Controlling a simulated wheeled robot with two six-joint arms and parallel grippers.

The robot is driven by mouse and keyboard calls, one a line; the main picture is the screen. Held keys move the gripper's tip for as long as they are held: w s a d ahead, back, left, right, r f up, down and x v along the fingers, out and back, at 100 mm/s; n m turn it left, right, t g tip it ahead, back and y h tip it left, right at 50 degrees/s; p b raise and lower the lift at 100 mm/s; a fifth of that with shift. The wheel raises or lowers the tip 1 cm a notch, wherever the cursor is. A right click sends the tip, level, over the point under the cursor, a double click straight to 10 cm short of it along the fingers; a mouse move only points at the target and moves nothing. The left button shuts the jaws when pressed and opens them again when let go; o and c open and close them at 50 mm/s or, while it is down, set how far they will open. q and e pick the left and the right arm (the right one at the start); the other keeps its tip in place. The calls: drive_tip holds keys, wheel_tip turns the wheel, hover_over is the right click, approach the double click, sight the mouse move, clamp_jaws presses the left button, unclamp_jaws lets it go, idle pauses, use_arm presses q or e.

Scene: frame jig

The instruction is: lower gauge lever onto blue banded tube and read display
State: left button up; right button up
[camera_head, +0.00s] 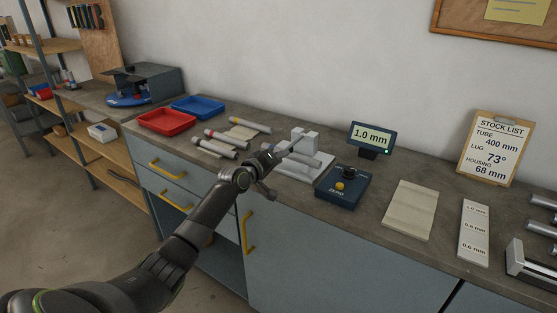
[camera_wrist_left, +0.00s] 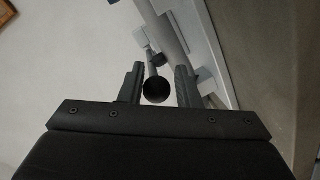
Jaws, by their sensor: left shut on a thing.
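The gauge (camera_head: 307,172) is a pale block and base on the bench, with a grey tube (camera_head: 306,158) lying across it. I cannot make out a blue band on this tube. My left gripper (camera_head: 272,155) is at the gauge's left side. In the left wrist view its fingers (camera_wrist_left: 158,88) stand either side of the round dark knob of the gauge lever (camera_wrist_left: 157,91), shut on it. The lever is largely hidden behind the gripper in the head view. The display (camera_head: 371,137) reads 1.0 mm. My right gripper is not in view.
A dark blue box with a yellow button (camera_head: 342,187) stands right of the gauge. Several tubes with coloured bands (camera_head: 222,139) lie to its left, before red (camera_head: 166,121) and blue (camera_head: 198,107) trays. A pale board (camera_head: 410,210) and stock list (camera_head: 495,148) are on the right.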

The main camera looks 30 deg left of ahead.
use_arm(q)
drive_tip(key=shift+o, duration=0.5)
drive_tip(key=shift+s+a+f, duration=0.15)
drive_tip(key=shift+a+f, duration=0.05)
drive_tip(key=shift+f, duration=0.6)
drive_tip(key=o, duration=0.4)
drive_tip(key=shift+a, duration=0.1)
drive_tip(key=shift+o, duration=0.2)
drive_tip(key=shift+s+a+r, duration=0.1)
drive_tip(key=shift+s, duration=0.35)
drive_tip(key=r+p+v, duration=0.1)
drive_tip(key=p+v, duration=0.1)
drive_tip(key=v, duration=1.4)
drive_tip(key=shift+s, duration=0.1)
